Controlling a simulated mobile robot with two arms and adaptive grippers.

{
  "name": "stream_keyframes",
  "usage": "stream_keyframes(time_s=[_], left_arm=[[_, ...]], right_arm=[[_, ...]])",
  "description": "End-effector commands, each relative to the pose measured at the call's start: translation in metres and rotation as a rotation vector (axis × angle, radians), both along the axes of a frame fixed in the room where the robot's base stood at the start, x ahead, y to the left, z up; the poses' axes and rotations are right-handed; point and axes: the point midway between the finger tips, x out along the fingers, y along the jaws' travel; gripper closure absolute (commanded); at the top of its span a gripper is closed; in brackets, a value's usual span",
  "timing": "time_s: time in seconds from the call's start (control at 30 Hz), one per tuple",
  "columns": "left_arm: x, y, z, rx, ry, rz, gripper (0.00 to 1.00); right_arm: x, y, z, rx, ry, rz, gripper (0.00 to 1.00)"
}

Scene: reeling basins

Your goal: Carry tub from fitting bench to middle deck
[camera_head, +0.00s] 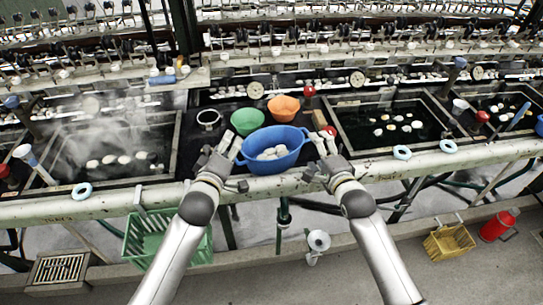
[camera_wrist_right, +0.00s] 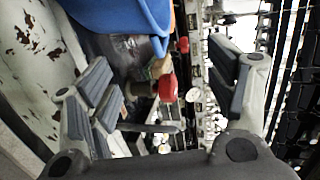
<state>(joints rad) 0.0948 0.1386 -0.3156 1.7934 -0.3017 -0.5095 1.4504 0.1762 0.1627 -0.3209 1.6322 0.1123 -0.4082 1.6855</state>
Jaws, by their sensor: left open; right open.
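The blue tub (camera_head: 274,164) stands upright with several whitish cocoons (camera_head: 270,153) in it, on the dark middle deck (camera_head: 207,141) between two basins, close behind the front rail. My left gripper (camera_head: 228,150) is open at the tub's left end. My right gripper (camera_head: 323,147) is open by its right end. In the right wrist view, the tub (camera_wrist_right: 125,14) with its handle shows at the top, and the open fingers of my right gripper (camera_wrist_right: 165,75) have no tub wall between them. Whether the left fingers touch the tub is not clear.
A green bowl (camera_head: 247,121) and an orange bowl (camera_head: 284,107) stand behind the tub. Water basins (camera_head: 179,140) (camera_head: 338,130) flank the deck. A green crate (camera_head: 150,240) hangs below; a yellow basket (camera_head: 449,241) is on the floor.

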Motion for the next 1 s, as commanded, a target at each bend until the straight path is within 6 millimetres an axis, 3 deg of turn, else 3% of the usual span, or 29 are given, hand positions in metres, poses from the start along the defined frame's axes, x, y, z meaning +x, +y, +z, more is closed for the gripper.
stream_keyframes(time_s=[0.03, 0.3, 1.0], left_arm=[[-0.004, -0.006, -0.011, -0.012, 0.025, -0.008, 0.51], [-0.003, -0.005, -0.010, -0.007, 0.020, -0.006, 0.51], [0.000, 0.001, 0.002, 0.005, 0.003, 0.001, 0.51]], right_arm=[[-0.006, -0.002, 0.000, 0.001, 0.001, 0.000, 0.23], [-0.021, -0.005, 0.004, -0.001, 0.000, 0.000, 0.23], [-0.022, -0.005, 0.009, -0.001, 0.000, 0.000, 0.23]])
